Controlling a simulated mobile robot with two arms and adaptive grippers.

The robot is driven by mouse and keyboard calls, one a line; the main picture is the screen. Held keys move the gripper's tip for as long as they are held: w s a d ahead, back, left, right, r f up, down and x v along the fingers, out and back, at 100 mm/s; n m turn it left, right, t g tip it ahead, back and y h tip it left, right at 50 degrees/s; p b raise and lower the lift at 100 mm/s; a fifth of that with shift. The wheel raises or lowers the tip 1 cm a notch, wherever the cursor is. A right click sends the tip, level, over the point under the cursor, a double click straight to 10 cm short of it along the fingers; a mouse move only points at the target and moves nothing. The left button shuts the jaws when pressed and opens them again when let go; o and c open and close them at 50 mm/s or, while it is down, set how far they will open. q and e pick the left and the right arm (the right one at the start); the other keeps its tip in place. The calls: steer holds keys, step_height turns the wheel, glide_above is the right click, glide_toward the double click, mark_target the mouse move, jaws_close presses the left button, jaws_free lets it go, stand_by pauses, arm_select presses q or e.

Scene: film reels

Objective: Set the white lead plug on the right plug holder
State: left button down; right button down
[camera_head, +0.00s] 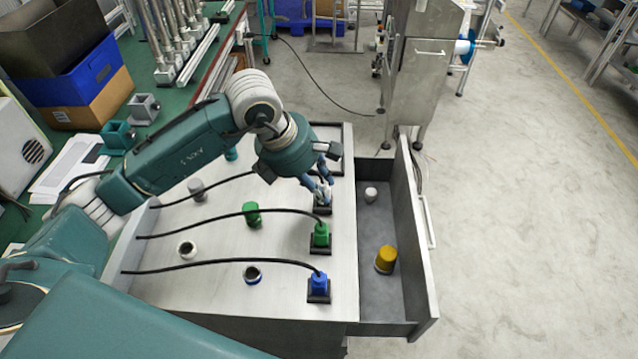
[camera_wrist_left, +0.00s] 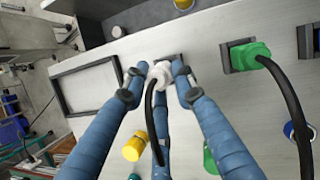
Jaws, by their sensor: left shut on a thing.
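The white lead plug (camera_wrist_left: 160,74) is between the fingers of my left gripper (camera_wrist_left: 160,82), with its black cable trailing back toward the wrist camera. In the head view my left gripper (camera_head: 321,186) points down at the right edge of the steel worktop. A black square plug holder (camera_head: 322,210) shows just below the fingers; the fingers hide most of the plug there. I cannot tell whether the plug rests in it. The green plug (camera_head: 320,235) and blue plug (camera_head: 319,282) sit upright on black holders in the same row, nearer me. My right gripper is not in view.
An open drawer (camera_head: 380,310) to the right of the worktop holds a yellow cap (camera_head: 386,259) and a small white one (camera_head: 371,194). A green fitting (camera_head: 251,214) and several sockets stand on the worktop among the black cables. A black-framed tray (camera_wrist_left: 88,88) lies beside the gripper.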

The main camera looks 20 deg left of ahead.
arm_select(q)
steer(key=shift+f, duration=0.2)
steer(key=c, duration=1.7)
jaws_free()
steer(key=shift+p+v, duration=2.25)
steer(key=shift+v, duration=3.25)
